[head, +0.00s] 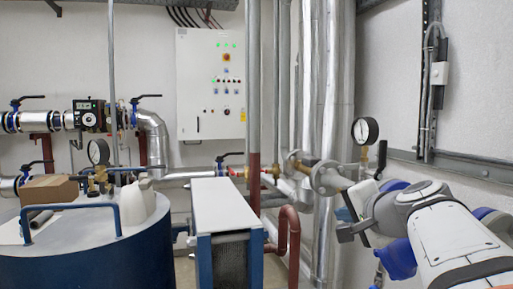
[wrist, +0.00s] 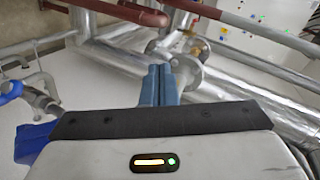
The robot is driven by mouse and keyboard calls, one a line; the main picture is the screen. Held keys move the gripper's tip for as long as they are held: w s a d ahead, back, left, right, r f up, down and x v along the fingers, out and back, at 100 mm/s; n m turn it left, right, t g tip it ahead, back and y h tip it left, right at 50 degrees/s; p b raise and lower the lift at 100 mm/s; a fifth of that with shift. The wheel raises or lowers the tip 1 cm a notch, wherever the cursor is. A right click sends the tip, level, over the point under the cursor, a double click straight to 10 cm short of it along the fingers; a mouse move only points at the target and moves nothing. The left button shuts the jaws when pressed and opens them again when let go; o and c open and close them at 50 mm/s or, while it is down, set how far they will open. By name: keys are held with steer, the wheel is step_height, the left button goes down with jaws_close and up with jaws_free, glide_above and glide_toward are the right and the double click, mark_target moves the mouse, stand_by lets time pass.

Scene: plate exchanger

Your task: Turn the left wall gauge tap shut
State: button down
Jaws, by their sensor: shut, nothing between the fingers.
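A round white-faced gauge (head: 365,130) stands on a brass fitting above a flanged pipe end at the right wall. A small tap lever (head: 381,158) hangs roughly upright just right of the gauge stem. My gripper (head: 342,213) is below and slightly left of the gauge and lever, apart from them in the picture. In the wrist view its blue fingers (wrist: 159,68) are together with nothing between them. The flange (wrist: 188,72) shows behind the fingertips. I cannot make out the tap lever in the wrist view.
Silver pipes (head: 327,100) rise left of the gauge. A metal rail (head: 450,165) runs along the right wall. Another gauge (head: 98,151) stands on the blue tank (head: 90,255). A white-topped plate exchanger (head: 228,205) and red-brown pipes (head: 291,225) stand in the middle.

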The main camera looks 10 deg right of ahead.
mark_target(382, 160)
steer(key=s+d+r+m+t+h, duration=0.1)
steer(key=s+d+r+m, duration=0.1)
steer(key=d+r, duration=0.2)
steer(key=s+d+r+m+t+h, duration=0.1)
steer(key=s+d+r+m+h, duration=0.1)
steer(key=d+r, duration=0.2)
steer(key=s+d+r+m+t+h, duration=0.1)
steer(key=s+d+r+m+h, duration=0.1)
steer(key=d+r+m, duration=0.1)
steer(key=shift+d+r+t, duration=0.4)
steer(key=shift+d, duration=0.25)
steer(key=shift+w+r, duration=0.1)
steer(key=shift+w, duration=0.25)
steer(key=p+x, duration=0.2)
steer(key=x, duration=0.7)
steer(key=shift+w+d+p, duration=0.1)
steer(key=shift+w+p, duration=0.1)
steer(key=shift+p, duration=0.1)
steer(key=shift+f+b, duration=0.25)
steer(key=shift+b, duration=0.4)
